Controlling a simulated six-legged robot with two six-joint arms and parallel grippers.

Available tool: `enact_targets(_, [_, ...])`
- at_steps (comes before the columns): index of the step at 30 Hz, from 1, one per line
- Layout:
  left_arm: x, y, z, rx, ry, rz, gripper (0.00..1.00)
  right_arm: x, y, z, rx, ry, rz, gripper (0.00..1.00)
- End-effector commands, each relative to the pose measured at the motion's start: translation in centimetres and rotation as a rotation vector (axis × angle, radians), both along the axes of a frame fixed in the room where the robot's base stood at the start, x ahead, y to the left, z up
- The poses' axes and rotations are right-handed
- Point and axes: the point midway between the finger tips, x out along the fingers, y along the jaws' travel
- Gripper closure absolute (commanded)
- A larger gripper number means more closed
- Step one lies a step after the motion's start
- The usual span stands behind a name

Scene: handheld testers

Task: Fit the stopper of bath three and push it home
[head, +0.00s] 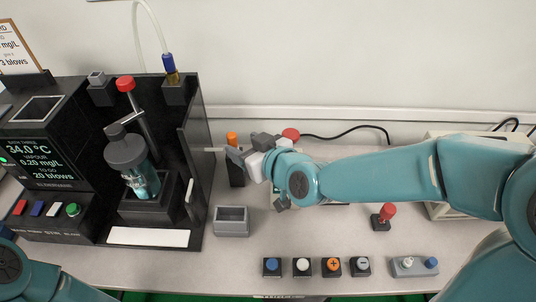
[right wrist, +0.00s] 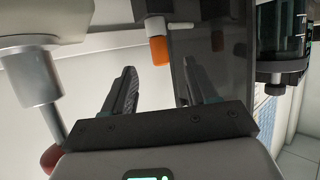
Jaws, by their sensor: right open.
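The panel (head: 38,155) reading "BATH THREE" is on the black station at the left in the head view. Beside it a glass vessel (head: 140,180) with teal contents and a dark grey lid (head: 126,150) leans in a black holder. It also shows upside down at the upper right of the right wrist view (right wrist: 281,35). I cannot tell whether this lid is the stopper or whether it is fully seated. My right gripper (head: 238,156) is open, right of the station, by an orange-topped item (head: 232,138). Nothing shows between its fingers (right wrist: 160,90). My left gripper is out of view.
A dark upright panel (head: 196,150) stands between the vessel and my right gripper. A red-knobbed lever (head: 126,84) rises behind the vessel. A small grey tray (head: 231,221) and several buttons (head: 303,266) are on the table. Bare table lies between them.

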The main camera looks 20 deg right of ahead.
Motion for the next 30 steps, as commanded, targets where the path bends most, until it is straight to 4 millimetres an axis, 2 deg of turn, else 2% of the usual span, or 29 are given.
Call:
enact_targets(1, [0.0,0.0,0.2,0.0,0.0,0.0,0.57,-1.3,-0.4,0.9,0.002,-0.005,-0.001,0.42])
enact_targets(6, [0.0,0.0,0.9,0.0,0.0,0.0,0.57,-5.1,-1.5,2.6,0.002,-0.004,-0.001,0.42])
enact_targets(8, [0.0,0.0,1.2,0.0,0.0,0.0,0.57,-6.3,-1.8,3.0,0.002,-0.002,-0.002,0.42])
enact_targets(12, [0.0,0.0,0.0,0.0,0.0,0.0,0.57,-7.6,-2.3,3.2,-0.002,-0.003,-0.006,0.42])
enact_targets(18, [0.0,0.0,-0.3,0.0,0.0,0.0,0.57,-8.6,-2.5,3.6,0.001,0.001,0.0,0.42])
enact_targets(30, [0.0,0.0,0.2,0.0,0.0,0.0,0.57,-8.6,-2.5,4.1,-0.001,0.002,0.0,0.42])
